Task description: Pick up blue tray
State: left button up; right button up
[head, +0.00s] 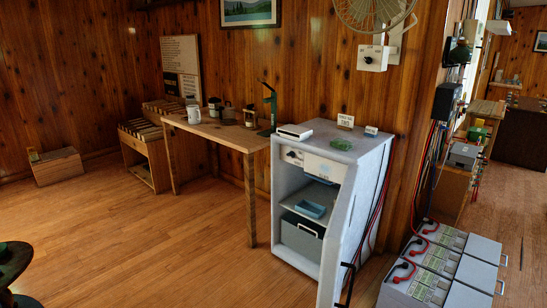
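A small blue tray (311,209) sits inside the open grey cabinet (286,224). The cabinet's door (343,232) stands open toward me on the right side. Neither of my grippers shows in the head view.
A wooden table (232,136) with a white mug (194,115) stands left of the cabinet. Several batteries (432,262) with red cables sit on the floor at right. A dark round stool or table (12,262) is at the lower left. The wooden floor (160,250) in front is clear.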

aim_at(313, 210)
jog(key=i+j+u, duration=0.15)
jog(key=i+u, duration=0.95)
jog(key=u, duration=0.2)
jog(key=i+j, duration=0.1)
jog(key=i, duration=0.65)
jog(key=i+z, duration=0.25)
jog(key=z, duration=0.15)
jog(key=i+z, duration=0.2)
jog(key=z, duration=0.2)
jog(key=i+j+z, duration=0.15)
jog(key=z, duration=0.2)
jog(key=i+z, duration=0.15)
jog(key=z, duration=0.25)
jog(key=i+j+z, duration=0.15)
jog(key=z, duration=0.25)
jog(key=i+j+z, duration=0.1)
jog(key=z, duration=0.3)
jog(key=i+j+z, duration=0.15)
jog(key=z, duration=0.25)
jog(key=i+j+z, duration=0.25)
jog(key=z, duration=0.25)
jog(key=i+j+z, duration=0.15)
jog(key=j+z, duration=0.3)
